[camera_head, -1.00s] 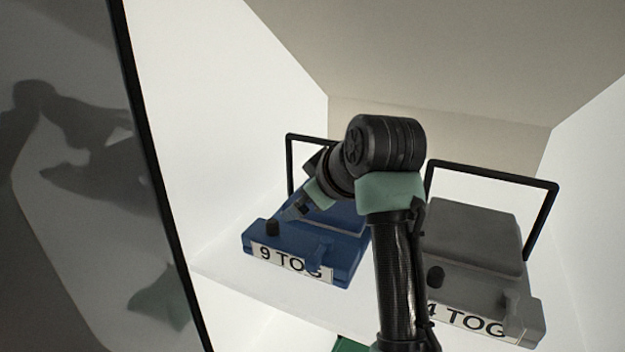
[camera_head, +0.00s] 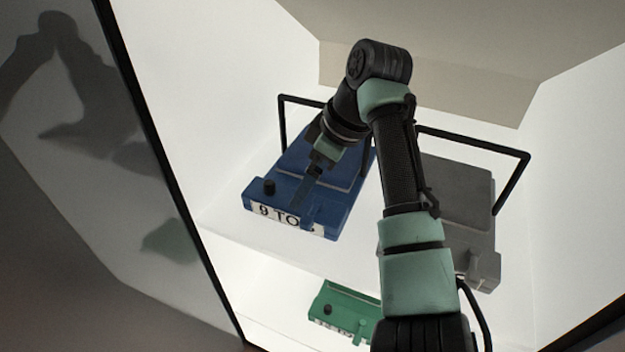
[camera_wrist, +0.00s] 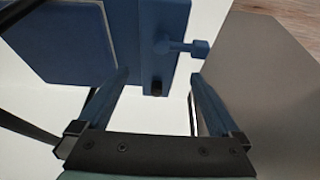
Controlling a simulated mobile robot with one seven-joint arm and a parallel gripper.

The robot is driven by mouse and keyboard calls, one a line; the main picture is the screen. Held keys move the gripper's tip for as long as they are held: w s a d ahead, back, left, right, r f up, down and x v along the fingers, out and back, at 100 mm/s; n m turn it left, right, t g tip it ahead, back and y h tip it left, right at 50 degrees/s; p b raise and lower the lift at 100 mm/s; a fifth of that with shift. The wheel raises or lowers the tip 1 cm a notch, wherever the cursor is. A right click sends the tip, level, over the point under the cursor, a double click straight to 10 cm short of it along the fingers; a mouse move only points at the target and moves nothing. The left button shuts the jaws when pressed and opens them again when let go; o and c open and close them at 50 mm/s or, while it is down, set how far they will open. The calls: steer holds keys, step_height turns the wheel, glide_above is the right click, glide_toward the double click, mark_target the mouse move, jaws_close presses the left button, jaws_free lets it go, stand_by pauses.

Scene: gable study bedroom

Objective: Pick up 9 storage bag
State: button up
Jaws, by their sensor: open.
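The 9 storage bag (camera_head: 330,214) is a blue case with a "9 TO…" label, a black knob and a black frame handle behind. It lies on the white upper shelf, left of centre in the head view. My gripper (camera_head: 304,192) is above its front part, and my arm hides some of its right side and handle. In the wrist view the bag (camera_wrist: 75,42) fills the upper left. My gripper (camera_wrist: 160,76) is open there, with its fingers apart. The bag's front edge, black knob and blue latch show around and beyond the fingertips. I cannot tell whether they touch.
A grey case (camera_head: 455,195) with a similar handle stands to the right on the same shelf (camera_head: 385,262), partly behind my arm. A green case (camera_head: 345,305) sits on a lower level. A dark-edged grey panel (camera_head: 110,200) bounds the left side.

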mark_target(270, 195)
steer(key=shift+w+a+b+x, duration=0.15)
steer(key=shift+b+x, duration=0.4)
steer(key=shift+x, duration=1)
steer(key=shift+w+a+b+x, duration=0.15)
steer(key=shift+b+x, duration=0.35)
steer(key=shift+x, duration=1.05)
steer(key=shift+r, duration=0.15)
steer(key=shift+s, duration=0.1)
steer(key=shift+c, duration=0.3)
jaws_close()
steer(key=shift+r, duration=0.25)
